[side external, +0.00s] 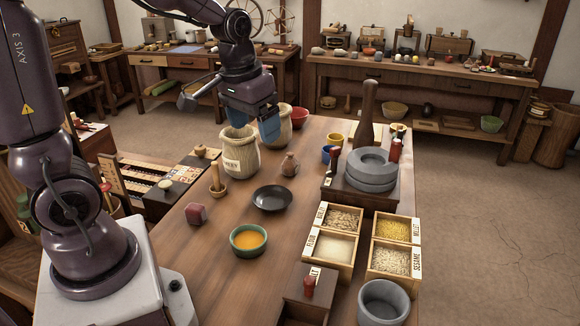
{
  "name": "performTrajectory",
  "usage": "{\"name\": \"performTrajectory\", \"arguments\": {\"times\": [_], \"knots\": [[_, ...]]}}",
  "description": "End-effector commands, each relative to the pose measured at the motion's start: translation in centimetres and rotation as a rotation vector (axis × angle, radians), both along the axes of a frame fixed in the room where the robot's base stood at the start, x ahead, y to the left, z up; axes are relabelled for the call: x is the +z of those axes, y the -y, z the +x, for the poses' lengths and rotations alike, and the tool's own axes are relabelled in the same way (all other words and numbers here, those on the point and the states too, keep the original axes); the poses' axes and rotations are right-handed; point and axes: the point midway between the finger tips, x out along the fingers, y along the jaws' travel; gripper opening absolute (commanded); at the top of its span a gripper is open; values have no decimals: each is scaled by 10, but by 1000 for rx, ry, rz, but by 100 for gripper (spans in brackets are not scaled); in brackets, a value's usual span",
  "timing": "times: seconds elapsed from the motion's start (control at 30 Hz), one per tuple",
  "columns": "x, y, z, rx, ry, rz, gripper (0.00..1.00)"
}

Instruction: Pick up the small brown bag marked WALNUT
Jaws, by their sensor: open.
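Two small, tan-brown open-topped bags stand on the wooden table, below and beside my gripper. The front bag (239,153) has a pale label whose word I cannot read surely. The rear bag (285,122) is partly hidden behind my gripper, and no label shows on it. I cannot make out the word WALNUT on either bag. My gripper (254,124) points down with its blue fingers apart, above the front bag's rim and in front of the rear bag. I cannot tell whether a finger touches either bag. Nothing shows held between the fingers.
A red bowl (300,118) stands behind.

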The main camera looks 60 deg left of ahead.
Motion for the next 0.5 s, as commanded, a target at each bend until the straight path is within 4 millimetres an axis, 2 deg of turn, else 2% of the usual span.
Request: {"name": "performTrajectory", "arguments": {"times": [0.03, 0.2, 0.4, 0.5], "knots": [[-14, -16, 15, 44, -24, -4, 80], [-61, -71, 61, 174, -47, 2, 80], [-128, -140, 103, 309, -31, 38, 80], [-152, -168, 122, 357, 8, 66, 80]]}}
